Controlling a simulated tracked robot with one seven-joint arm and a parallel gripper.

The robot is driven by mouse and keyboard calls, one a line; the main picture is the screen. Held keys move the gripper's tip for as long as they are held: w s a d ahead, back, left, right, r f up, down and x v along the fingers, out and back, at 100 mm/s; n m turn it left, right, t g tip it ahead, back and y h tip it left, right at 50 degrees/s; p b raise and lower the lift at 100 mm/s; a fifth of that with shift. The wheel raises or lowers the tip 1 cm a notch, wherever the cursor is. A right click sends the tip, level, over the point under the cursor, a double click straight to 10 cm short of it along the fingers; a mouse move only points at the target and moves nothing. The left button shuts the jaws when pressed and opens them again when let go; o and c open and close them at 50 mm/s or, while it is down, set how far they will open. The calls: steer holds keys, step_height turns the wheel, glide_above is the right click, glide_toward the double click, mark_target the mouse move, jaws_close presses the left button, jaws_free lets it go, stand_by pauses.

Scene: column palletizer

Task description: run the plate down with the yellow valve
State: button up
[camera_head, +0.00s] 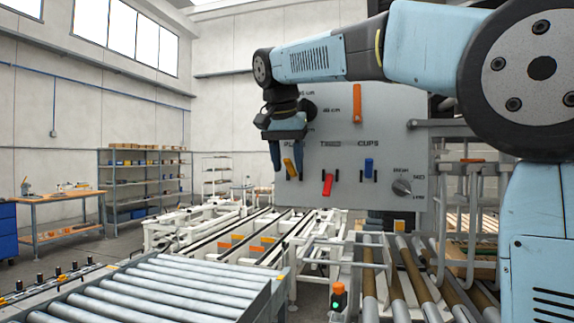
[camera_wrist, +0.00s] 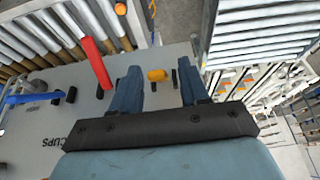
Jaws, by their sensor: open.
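The yellow valve (camera_head: 290,168) is a short, tilted lever on the grey control panel (camera_head: 340,205), below a partly covered label starting with "PL". My gripper (camera_head: 288,158) is at the left of the panel with its fingers pointing down and apart around the valve's place in this view. In the wrist view the yellow valve (camera_wrist: 157,75) shows between the two blue fingertips of my gripper (camera_wrist: 159,72), with gaps on both sides. The gripper is open and holds nothing. I cannot pick out the plate with certainty.
A red lever (camera_head: 327,184) is close to the right, then a blue lever (camera_head: 368,166) and a round knob (camera_head: 401,187). An orange lever (camera_head: 357,103) is higher on the panel. Roller conveyors (camera_head: 165,290) lie below at the left.

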steer(key=shift+w+d+f, duration=0.1)
steer(key=shift+w+f, duration=0.1)
steer(key=shift+f, duration=0.25)
jaws_close()
stand_by(0.3)
